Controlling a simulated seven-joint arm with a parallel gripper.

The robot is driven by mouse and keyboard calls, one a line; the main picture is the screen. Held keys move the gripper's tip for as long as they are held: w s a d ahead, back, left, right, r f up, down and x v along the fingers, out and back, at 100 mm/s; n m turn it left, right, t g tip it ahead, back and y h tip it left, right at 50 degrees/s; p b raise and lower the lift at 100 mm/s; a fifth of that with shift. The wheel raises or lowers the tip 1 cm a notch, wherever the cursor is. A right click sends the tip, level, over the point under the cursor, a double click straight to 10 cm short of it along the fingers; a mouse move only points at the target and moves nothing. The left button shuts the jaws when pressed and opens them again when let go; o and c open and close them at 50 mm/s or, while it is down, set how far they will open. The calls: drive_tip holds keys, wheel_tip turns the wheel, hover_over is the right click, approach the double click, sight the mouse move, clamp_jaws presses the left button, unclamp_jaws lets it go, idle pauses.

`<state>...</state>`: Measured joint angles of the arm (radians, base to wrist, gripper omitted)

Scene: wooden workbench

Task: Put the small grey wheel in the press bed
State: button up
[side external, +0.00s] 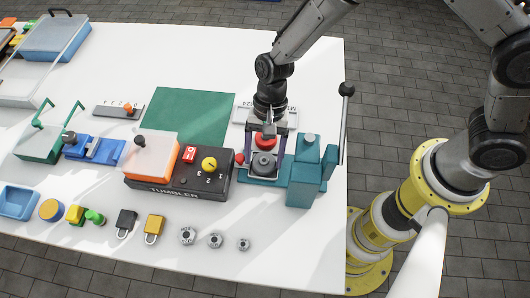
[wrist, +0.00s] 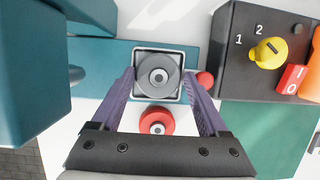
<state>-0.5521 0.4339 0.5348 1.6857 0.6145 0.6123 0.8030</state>
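A grey wheel (wrist: 159,76) with a dark hub lies flat inside the square, pale-rimmed press bed (wrist: 138,52) of the teal press. The side external view also shows this wheel (side external: 263,163) in the bed. My gripper (wrist: 160,76) points down over the bed, one purple finger on each side of the wheel. The fingers are spread, with what looks like a narrow gap to the wheel; contact is hard to judge. A red wheel (wrist: 156,121) lies beside the bed, on the gripper-body side in the wrist view.
The teal press body (side external: 307,172) and its upright black-knobbed lever (side external: 346,90) stand right of my gripper. The dark tumbler box (side external: 180,188) with a yellow knob (side external: 209,164) is close on the left. A green mat (side external: 190,115) lies behind; padlocks (side external: 154,228) are in front.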

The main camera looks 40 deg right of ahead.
drive_tip(key=shift+s+d+f, duration=0.15)
drive_tip(key=shift+f, duration=0.1)
drive_tip(key=v, duration=1.3)
drive_tip(key=s+d+r+n+t, duration=0.1)
drive_tip(key=d+r+n+t, duration=0.15)
drive_tip(key=d+r, duration=0.6)
drive_tip(key=s+d+r+n+t+h, duration=0.1)
drive_tip(key=s+d+r+n+t, duration=0.1)
drive_tip(key=s+d, duration=0.5)
drive_tip(key=s+d+r+n+t+h, duration=0.2)
drive_tip(key=s+d+r+n+t, duration=0.1)
drive_tip(key=s+d, duration=0.5)
wheel_tip(320, 180, up, 2)
drive_tip(key=shift+r+n, duration=0.1)
drive_tip(key=shift+n, duration=0.65)
